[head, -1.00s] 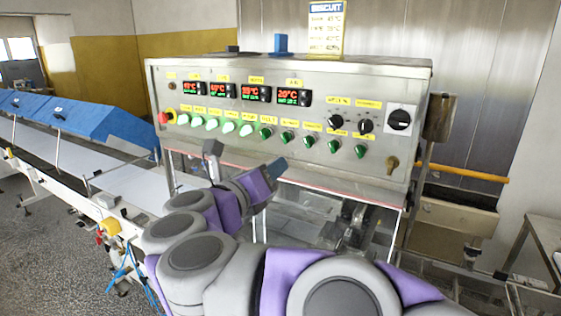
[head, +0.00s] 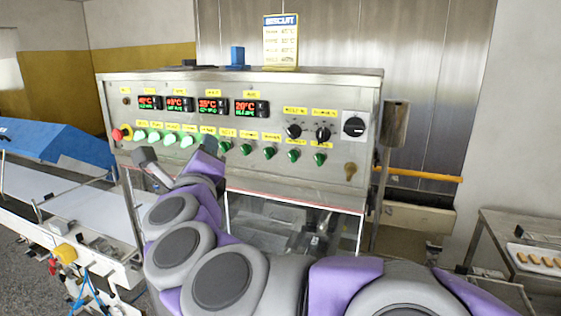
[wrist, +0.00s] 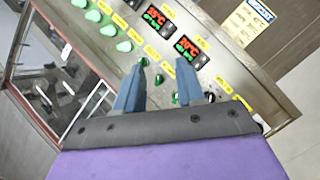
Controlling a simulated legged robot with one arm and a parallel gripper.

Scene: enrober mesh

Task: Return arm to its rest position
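My gripper (wrist: 161,75) shows in the wrist view with two blue fingers spread apart and nothing between them. Beyond the fingers is the tilted face of the control panel (wrist: 150,50). In the head view my grey and purple arm reaches from the lower right up to the left, with its purple end in front of the lower left of the control panel (head: 330,185). The blue fingers cannot be made out clearly there. I cannot tell whether any part touches the panel.
The panel carries red displays, green buttons, black knobs and a red stop button (head: 117,135). A conveyor (head: 85,200) with blue covers (head: 50,142) runs along the left. A clear-sided housing (head: 290,220) is under the panel. A table with a biscuit tray (head: 540,262) stands right.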

